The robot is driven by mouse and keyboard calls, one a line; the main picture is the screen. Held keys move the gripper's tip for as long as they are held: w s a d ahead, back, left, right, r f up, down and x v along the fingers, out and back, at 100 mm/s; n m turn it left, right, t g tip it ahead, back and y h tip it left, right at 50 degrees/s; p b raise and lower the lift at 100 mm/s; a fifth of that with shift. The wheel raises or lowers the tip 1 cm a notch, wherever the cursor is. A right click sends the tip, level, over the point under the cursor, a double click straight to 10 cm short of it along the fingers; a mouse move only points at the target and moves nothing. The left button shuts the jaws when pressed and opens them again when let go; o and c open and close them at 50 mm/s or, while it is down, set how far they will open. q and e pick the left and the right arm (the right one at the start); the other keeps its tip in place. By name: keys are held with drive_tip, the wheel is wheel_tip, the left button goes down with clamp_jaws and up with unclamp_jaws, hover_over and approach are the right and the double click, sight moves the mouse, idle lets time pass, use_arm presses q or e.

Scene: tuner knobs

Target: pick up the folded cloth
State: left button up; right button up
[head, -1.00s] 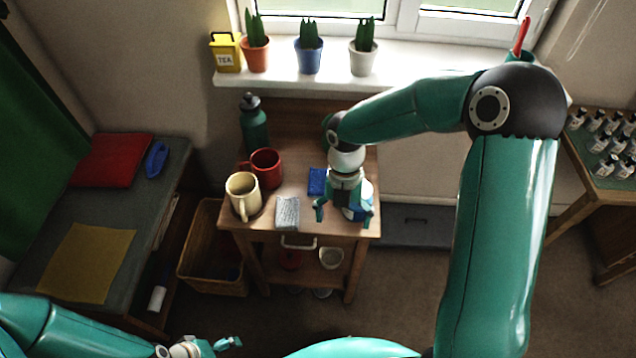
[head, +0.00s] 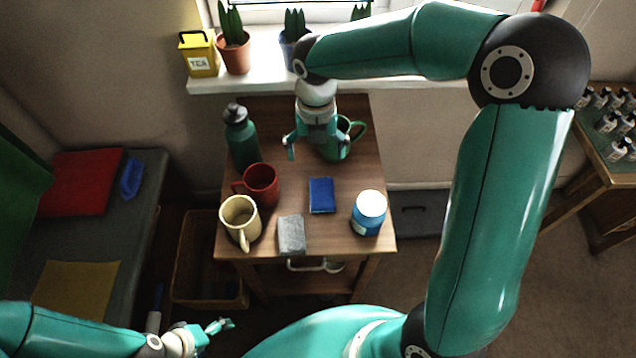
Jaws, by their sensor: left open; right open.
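A small grey folded cloth (head: 291,235) lies near the front edge of the wooden table (head: 280,205). A flat blue piece (head: 321,195) lies behind and right of it; I cannot tell whether it is also a folded cloth. My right gripper (head: 313,150) is open, pointing down over the back of the table, behind both pieces and beside a green mug (head: 335,151) that it partly hides. I cannot tell whether it touches the mug. My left gripper (head: 222,327) is open and empty at the bottom, low in front of the table, away from the cloth.
A red mug (head: 261,185), cream mug (head: 239,220) and dark green bottle (head: 241,138) stand at the table's left. A blue jar with white lid (head: 369,213) stands at its right front. A bench (head: 130,240) with red and yellow pieces is at left.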

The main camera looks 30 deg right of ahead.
drive_tip(key=b, duration=0.1)
hover_over(322, 190)
drive_tip(key=f, duration=1)
drive_tip(key=shift+s+a+f, duration=0.1)
drive_tip(key=shift+a+f, duration=0.3)
drive_tip(key=shift+d+f+b, duration=0.2)
drive_tip(key=shift+f, duration=1.15)
drive_tip(key=shift+d+f+b, duration=0.15)
drive_tip(key=shift+d+f, duration=0.05)
drive_tip(key=shift+f, duration=1.1)
drive_tip(key=c, duration=1.1)
drive_tip(key=shift+c, duration=0.2)
drive_tip(key=shift+r, duration=0.15)
